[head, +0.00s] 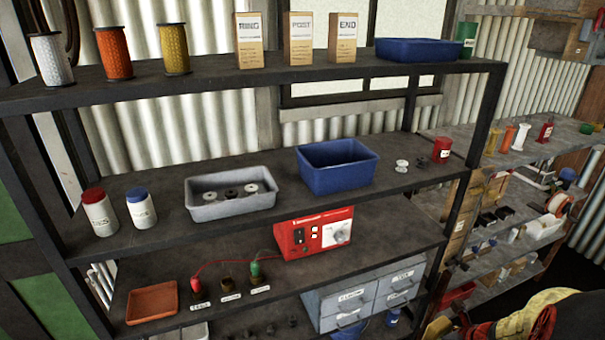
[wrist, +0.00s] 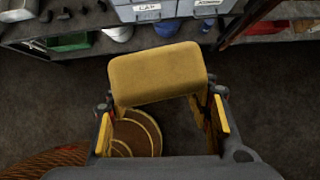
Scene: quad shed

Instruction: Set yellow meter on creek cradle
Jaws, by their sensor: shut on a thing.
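In the wrist view my gripper (wrist: 162,103) is shut on a yellow block-shaped thing, the yellow meter (wrist: 157,72). The meter sits between the fingertips and sticks out beyond them, above a dark floor. Its face and any markings are not visible. I cannot make out my gripper in the head view. Small holders with white labels stand on the lower shelf in the head view: a left one (head: 196,286) with a red clip, a middle one (head: 228,284), and a right one (head: 257,274) with a green clip. The labels are too small to read, so I cannot tell which is the creek cradle.
A red box with a dial (head: 315,233) stands behind the holders, with a red wire running to them. An orange tray (head: 152,302) is at their left, grey drawers (head: 365,297) at their lower right. Dark rack posts (head: 470,145) and the shelf above limit access.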

